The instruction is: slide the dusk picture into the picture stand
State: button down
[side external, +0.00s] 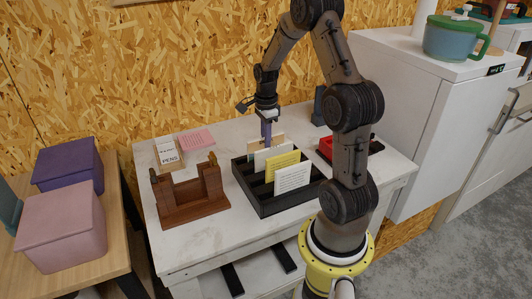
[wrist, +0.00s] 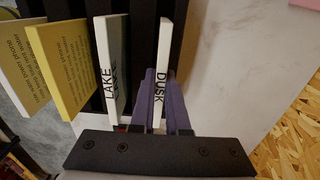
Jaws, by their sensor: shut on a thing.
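The dusk picture (wrist: 163,70) is a thin panel with a white edge lettered DUSK in the wrist view. It stands upright in the rear of a black slotted rack (side external: 263,205). My gripper (wrist: 161,98) has its two purple fingers on either side of the panel and is shut on it. In the side view my gripper (side external: 266,138) points down at the rearmost panel, whose face is partly hidden. The picture stand (side external: 193,207) is a dark brown wooden frame with two uprights, left of the rack, and looks empty.
The lake picture (wrist: 108,70), a yellow card (side external: 283,164) and a white text card (side external: 293,178) stand in the rack's other slots. A PENS box (side external: 167,155) and pink notes (side external: 197,139) lie behind the stand. A red tray (side external: 325,147) is right of the rack.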

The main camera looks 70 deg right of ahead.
jog(key=shift+r, duration=0.1)
dwell(0.7)
notch_tip(320, 180, up, 10)
jog(key=shift+f, duration=0.2)
jog(key=shift+r, duration=0.15)
jog(key=shift+s+a+r+m, duration=0.15)
jog(key=shift+a+m, duration=0.05)
jog(key=shift+m, duration=0.5)
jog(key=w+a+r+m, duration=0.2)
jog(key=w+a+r, duration=0.4)
jog(key=w+a, duration=0.35)
jog(key=n, duration=0.3)
send_over(189, 191)
notch_tip(189, 191, down, 15)
jog(key=shift+s+a+f, duration=0.15)
jog(key=shift+s+a, duration=0.15)
jog(key=shift+f, duration=0.1)
